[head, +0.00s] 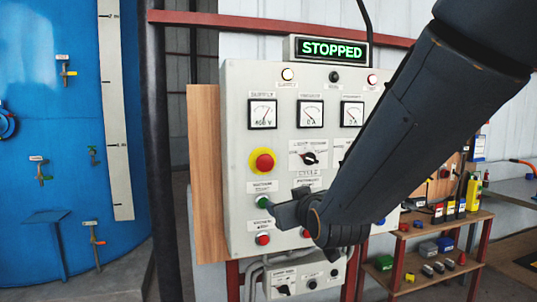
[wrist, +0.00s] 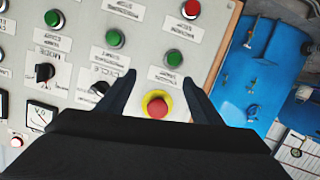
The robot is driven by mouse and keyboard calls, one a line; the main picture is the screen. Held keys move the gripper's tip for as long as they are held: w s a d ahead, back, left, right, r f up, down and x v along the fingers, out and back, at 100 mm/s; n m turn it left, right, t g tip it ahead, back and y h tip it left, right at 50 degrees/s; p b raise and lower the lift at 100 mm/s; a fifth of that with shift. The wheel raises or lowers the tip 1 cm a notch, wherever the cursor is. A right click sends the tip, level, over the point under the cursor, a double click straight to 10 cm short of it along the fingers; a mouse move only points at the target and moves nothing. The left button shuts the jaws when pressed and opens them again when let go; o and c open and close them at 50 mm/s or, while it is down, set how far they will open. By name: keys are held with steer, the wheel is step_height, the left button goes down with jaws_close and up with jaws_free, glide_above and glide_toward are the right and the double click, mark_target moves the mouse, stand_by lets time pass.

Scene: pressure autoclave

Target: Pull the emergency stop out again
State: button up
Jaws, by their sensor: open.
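The emergency stop is a red mushroom button (head: 264,161) on a yellow disc, at the left of the grey control panel (head: 235,110). In the head view it is in plain sight, above my gripper (head: 274,207). In the wrist view the red button (wrist: 157,106) appears between the two dark fingers of my gripper (wrist: 158,79), close to the palm edge. The fingers are apart with nothing held. I cannot tell the depth gap between fingers and panel. Whether the button is pressed in or out does not show clearly.
A green button (wrist: 174,58) and a red button (wrist: 190,9) lie near the fingertips in the wrist view. The panel display (head: 331,48) reads STOPPED. A blue tank (head: 60,150) stands left, and a shelf with small items (head: 430,238) stands right.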

mark_target(266, 164)
step_height(266, 164, up, 8)
steer(key=a+t+y, duration=0.1)
steer(key=a+t, duration=0.1)
steer(key=a, duration=0.1)
steer(key=shift+n+t, duration=0.3)
steer(key=shift+n, duration=0.1)
steer(key=shift+p+x, duration=1.55)
steer(key=shift+x, duration=2.4)
steer(key=shift+d, duration=0.1)
steer(key=shift+f, duration=0.1)
jaws_close()
steer(key=c, duration=1.5)
jaws_free()
steer(key=shift+s+d+b, duration=0.15)
steer(key=shift+s+b, duration=0.3)
steer(key=shift+b, duration=0.05)
jaws_close()
